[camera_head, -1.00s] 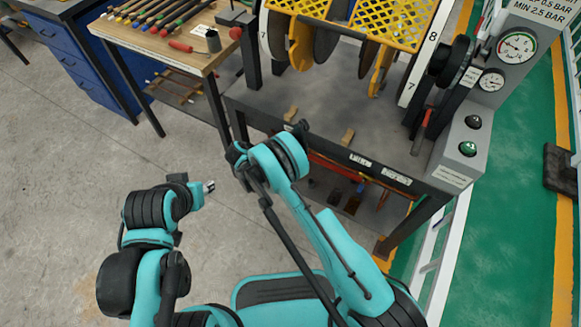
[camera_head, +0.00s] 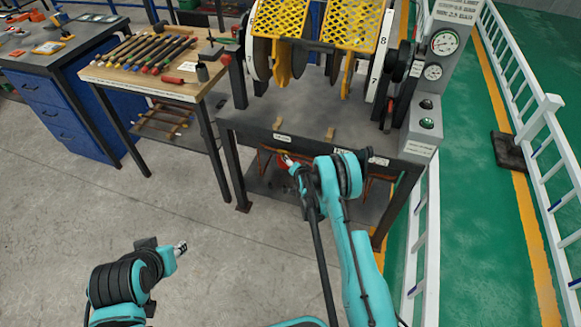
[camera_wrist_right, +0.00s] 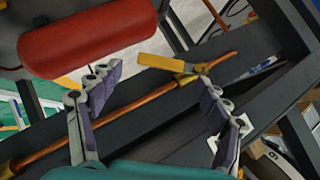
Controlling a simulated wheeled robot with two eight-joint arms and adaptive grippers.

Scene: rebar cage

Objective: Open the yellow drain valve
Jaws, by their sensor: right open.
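The yellow drain valve lever (camera_wrist_right: 166,64) shows in the right wrist view, joined to a brass fitting (camera_wrist_right: 186,79) on a copper pipe (camera_wrist_right: 125,115). I cannot tell how far the fingertips are from the valve. In the head view, my right gripper (camera_head: 287,160) is at the bench's front edge. My left gripper (camera_head: 181,248) is over bare floor, away from the bench; its jaw opening is too small to judge.
A red cylinder (camera_wrist_right: 85,40) hangs close to my right gripper's left finger. Dark frame bars (camera_wrist_right: 225,50) run behind the pipe. The grey bench (camera_head: 300,118) carries the yellow-guarded grinder (camera_head: 280,20). A wooden tool table (camera_head: 145,80) stands left. The floor at left is free.

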